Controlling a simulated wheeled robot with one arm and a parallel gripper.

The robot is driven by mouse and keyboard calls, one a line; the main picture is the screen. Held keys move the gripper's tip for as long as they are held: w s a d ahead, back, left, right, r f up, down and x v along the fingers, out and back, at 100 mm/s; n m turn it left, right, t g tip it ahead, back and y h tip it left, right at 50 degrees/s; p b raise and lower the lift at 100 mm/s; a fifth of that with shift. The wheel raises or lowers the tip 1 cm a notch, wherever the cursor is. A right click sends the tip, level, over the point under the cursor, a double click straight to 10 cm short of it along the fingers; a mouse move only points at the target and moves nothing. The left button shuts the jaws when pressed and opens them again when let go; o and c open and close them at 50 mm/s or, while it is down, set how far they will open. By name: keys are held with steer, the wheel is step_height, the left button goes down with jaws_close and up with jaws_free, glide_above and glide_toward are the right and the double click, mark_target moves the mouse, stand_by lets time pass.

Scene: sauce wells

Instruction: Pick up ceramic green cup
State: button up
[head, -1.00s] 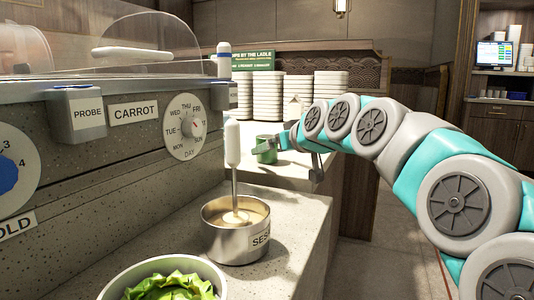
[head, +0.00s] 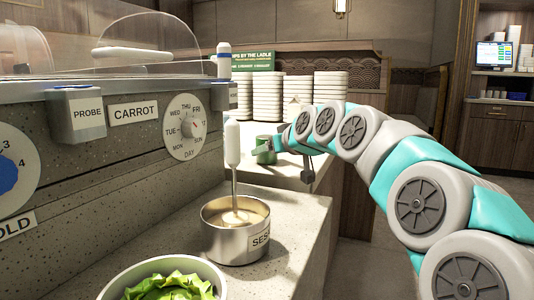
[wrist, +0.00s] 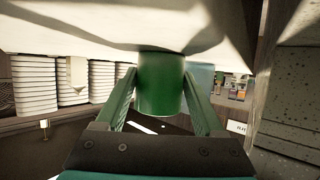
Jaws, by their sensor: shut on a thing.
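The green cup (head: 264,151) is at the far part of the counter, in front of the stacked white dishes. It also shows in the wrist view (wrist: 161,92), where it sits between the two fingers of my gripper (wrist: 160,78). My gripper (head: 277,146) reaches the cup from the right in the head view and is shut on it. In the wrist view one end of the cup meets the pale counter surface. I cannot tell whether it is clear of the counter. The cup's inside is hidden.
A steel pot (head: 236,242) with sauce and a white-handled ladle (head: 232,145) stands nearer on the counter. A bowl of lettuce (head: 165,285) is at the front. Stacks of white dishes (head: 330,88) stand behind the cup. The speckled unit (head: 120,165) walls the left side.

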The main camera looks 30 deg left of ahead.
steer(key=c, duration=0.5)
steer(key=shift+r, duration=0.15)
